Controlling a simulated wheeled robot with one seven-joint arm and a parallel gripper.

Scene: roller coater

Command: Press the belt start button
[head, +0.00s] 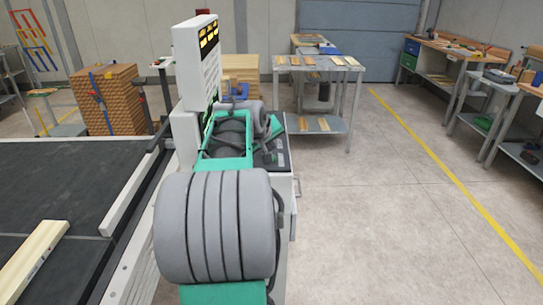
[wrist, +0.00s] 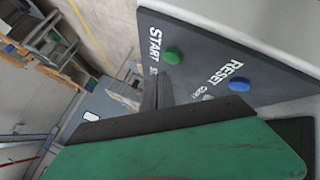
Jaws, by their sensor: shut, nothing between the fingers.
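In the wrist view a dark control panel (wrist: 215,70) carries a round green button (wrist: 172,56) beside the word START; this appears to be the belt start button. A blue button (wrist: 239,84) sits beside the word RESET on the same panel. My gripper (wrist: 158,72) is shut and empty, its fingertips close to the green button. I cannot tell whether they touch it. In the head view the dark panel (head: 281,152) shows beside my arm; its buttons are too small to make out, and my arm largely hides the gripper there.
The white machine housing (head: 197,65) rises just left of the panel. A black conveyor belt (head: 60,180) with a pale board (head: 32,258) lies at left. A metal table (head: 318,66) with small boards stands behind. Workbenches line the right wall; the floor (head: 385,200) at right is clear.

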